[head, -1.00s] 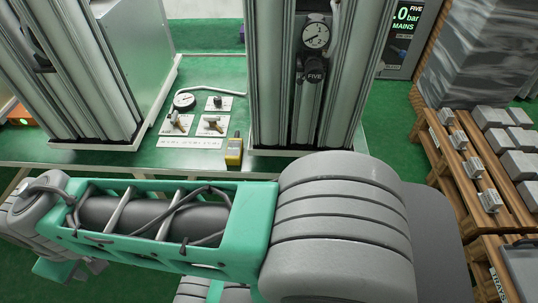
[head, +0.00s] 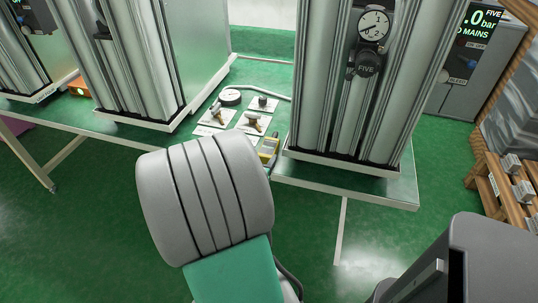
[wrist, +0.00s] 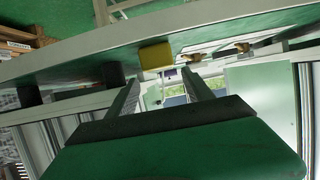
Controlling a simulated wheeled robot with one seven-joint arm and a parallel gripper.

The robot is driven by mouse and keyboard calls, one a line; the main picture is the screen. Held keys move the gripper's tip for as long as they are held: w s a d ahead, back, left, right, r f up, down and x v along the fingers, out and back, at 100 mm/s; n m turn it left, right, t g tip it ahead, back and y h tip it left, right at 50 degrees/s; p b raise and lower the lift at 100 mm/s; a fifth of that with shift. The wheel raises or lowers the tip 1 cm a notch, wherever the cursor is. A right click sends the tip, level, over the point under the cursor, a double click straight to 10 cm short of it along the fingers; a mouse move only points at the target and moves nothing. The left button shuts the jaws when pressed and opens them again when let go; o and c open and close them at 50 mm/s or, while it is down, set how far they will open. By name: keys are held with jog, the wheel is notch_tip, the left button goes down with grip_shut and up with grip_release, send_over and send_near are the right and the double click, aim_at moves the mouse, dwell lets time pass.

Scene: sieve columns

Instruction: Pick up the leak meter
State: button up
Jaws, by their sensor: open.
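The leak meter looks to be the small yellow hand-held device (head: 268,150) on the green bench, at the left foot of the column marked FIVE. In the head view its lower part is close to my grey arm link, and my gripper is hidden. In the wrist view a yellow block (wrist: 155,55), likely the same device, shows just beyond the fingertips. My gripper (wrist: 162,76) is open there, with its two dark fingers apart and nothing between them. The yellow block appears apart from the fingers; the exact distance cannot be told.
Tall metal columns stand on both sides, the FIVE column (head: 330,90) on the right and another (head: 140,70) on the left. A wooden rack (head: 505,190) stands at right.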

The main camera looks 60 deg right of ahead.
aim_at(267, 150)
jog(key=x, duration=0.9)
jog(key=shift+s+d+f, duration=0.1)
jog(key=shift+d, duration=0.05)
jog(key=shift+c, duration=0.4)
grip_shut()
